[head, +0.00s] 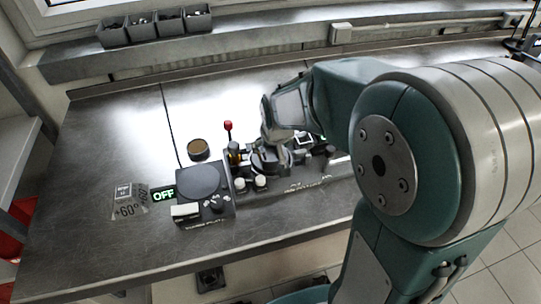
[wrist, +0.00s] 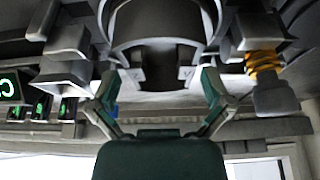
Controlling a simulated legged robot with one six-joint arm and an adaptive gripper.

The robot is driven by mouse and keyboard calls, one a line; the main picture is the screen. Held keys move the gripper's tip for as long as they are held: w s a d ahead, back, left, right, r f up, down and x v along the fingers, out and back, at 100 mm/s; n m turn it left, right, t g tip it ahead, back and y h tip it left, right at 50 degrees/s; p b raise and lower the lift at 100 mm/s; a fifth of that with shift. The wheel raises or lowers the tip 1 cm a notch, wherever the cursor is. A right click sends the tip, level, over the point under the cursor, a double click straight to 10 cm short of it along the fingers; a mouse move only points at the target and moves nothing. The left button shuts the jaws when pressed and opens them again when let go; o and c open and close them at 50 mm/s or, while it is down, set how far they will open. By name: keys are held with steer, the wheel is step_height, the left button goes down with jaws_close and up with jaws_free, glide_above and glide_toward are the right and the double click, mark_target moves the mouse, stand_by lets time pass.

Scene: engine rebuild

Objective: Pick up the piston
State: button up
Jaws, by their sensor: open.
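In the wrist view, a dark grey, rounded part (wrist: 160,28) with two blocks at its lower side fills the top middle; it looks like the piston, but I cannot be sure. My gripper (wrist: 160,84) is open, with its green and grey fingers spread to the left and right below this part. I see nothing held between them. In the head view, my gripper (head: 270,136) points down over the middle of the workstation (head: 301,184), and my arm hides much of what is under it.
A black heater-like unit (head: 200,182) with a green OFF sign (head: 163,195) stands left of the workstation. A brown-topped round container (head: 198,149) and a red-topped tool (head: 228,127) are behind. Grey bins (head: 140,25) sit on the back ledge.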

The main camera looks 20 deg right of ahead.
steer(key=shift+w+a+f, duration=0.2)
steer(key=shift+w+f, duration=0.05)
steer(key=shift+f, duration=0.3)
steer(key=shift+d, duration=0.1)
steer(key=c, duration=1)
steer(key=shift+c, duration=0.2)
